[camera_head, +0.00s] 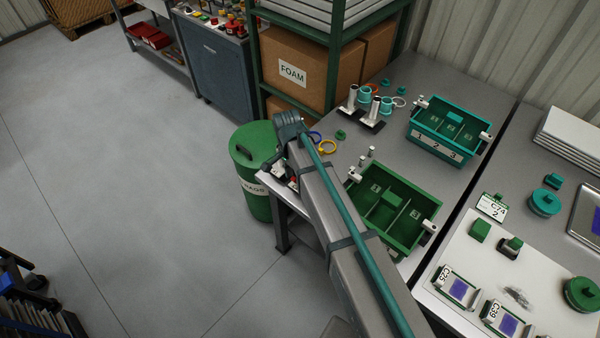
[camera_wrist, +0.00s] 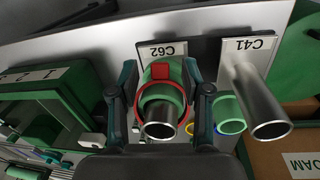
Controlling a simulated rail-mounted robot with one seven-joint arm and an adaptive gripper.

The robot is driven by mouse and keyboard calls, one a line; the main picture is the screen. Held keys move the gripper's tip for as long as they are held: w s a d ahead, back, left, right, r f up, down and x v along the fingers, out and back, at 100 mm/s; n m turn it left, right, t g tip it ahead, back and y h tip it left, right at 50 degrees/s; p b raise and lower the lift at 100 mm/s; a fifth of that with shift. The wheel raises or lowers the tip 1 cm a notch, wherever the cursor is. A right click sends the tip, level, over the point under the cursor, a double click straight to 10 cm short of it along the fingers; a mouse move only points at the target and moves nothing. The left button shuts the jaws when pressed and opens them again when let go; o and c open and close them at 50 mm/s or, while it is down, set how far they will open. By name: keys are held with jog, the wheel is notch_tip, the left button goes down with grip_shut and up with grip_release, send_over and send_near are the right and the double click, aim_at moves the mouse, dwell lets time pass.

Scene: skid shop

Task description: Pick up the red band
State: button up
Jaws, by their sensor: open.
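The red band (camera_wrist: 160,72) shows in the wrist view as a ring with a square block. It is around a green collar (camera_wrist: 166,94) on an upright metal tube (camera_wrist: 160,122) beside a plate marked C62 (camera_wrist: 157,50). My gripper (camera_wrist: 159,76) is open, with one finger on each side of the band. I cannot tell whether either finger touches it.
A second metal tube (camera_wrist: 258,105) by a plate marked C41 (camera_wrist: 249,45) stands close to the right finger. A green divided bin (camera_head: 394,205) and a teal bin (camera_head: 440,132) stand on the bench. A FOAM box (camera_head: 300,70) is behind.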

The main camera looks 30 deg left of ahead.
jog(key=shift+f, duration=0.45)
grip_shut()
jog(key=shift+r, duration=0.15)
